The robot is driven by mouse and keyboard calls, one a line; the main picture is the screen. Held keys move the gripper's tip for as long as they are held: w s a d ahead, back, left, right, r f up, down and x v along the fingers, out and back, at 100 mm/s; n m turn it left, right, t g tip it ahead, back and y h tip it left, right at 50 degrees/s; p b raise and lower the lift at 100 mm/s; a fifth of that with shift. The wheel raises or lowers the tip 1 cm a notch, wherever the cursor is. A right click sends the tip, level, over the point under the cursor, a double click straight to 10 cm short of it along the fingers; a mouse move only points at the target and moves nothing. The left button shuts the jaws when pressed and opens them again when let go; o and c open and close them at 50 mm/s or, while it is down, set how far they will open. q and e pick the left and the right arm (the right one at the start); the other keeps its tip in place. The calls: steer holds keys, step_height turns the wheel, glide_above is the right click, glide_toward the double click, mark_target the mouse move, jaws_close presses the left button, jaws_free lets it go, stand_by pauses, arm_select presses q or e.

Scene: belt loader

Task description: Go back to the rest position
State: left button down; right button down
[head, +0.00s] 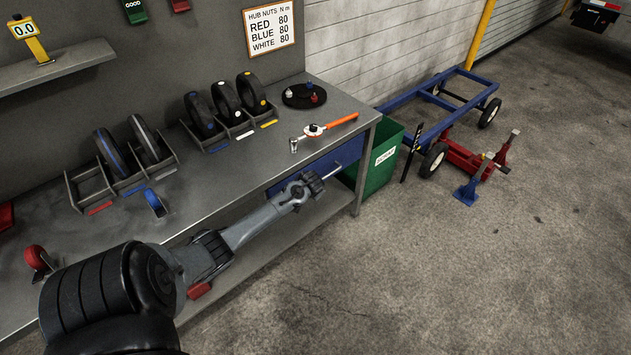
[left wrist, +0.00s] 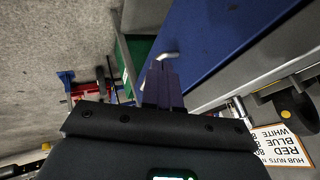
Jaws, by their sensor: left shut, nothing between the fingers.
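My left arm comes in from the lower left in the head view and reaches along the front of the workbench (head: 232,190). My left gripper (head: 328,178) is in front of the bench's blue front panel, near the right end, below the torque wrench (head: 325,128). In the left wrist view the two dark fingers of the left gripper (left wrist: 162,88) are together with nothing between them. A pale bent bar, like a handle, shows just beyond the fingertips on the blue panel (left wrist: 215,50); whether they touch it I cannot tell. My right gripper is not in view.
A green bin (head: 378,165) stands beside the bench's right end, close to the left gripper. A blue cart frame (head: 440,100) and a red jack (head: 462,155) with stands are further right. Wheels in racks (head: 215,110) and a round black tray (head: 304,96) sit on the bench. The foreground floor is clear.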

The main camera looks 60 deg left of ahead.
arm_select(q)
steer(key=s+d+f+m+g+h, duration=0.1)
steer(key=s+d+f, duration=0.6)
steer(key=s+f, duration=0.1)
steer(key=s+d+f+m+h, duration=0.1)
steer(key=s+d+f+m, duration=0.15)
steer(key=d, duration=0.85)
steer(key=s+d+r+m+h, duration=0.1)
steer(key=s+d+r, duration=0.15)
steer(key=d, duration=0.55)
steer(key=s+d+r+t+h, duration=0.15)
steer(key=d+r, duration=0.25)
steer(key=d, duration=0.4)
steer(key=s+d+r+m+h, duration=0.15)
steer(key=d+r, duration=0.25)
steer(key=d, duration=0.5)
steer(key=s+d+r+p, duration=0.1)
steer(key=d+r+p, duration=0.1)
steer(key=r+p, duration=1.2)
steer(key=s+d+r+h+p, duration=0.1)
steer(key=d+r+p, duration=0.1)
steer(key=r+p, duration=1.2)
step_height(320, 180, up, 11)
steer(key=shift+f, duration=0.15)
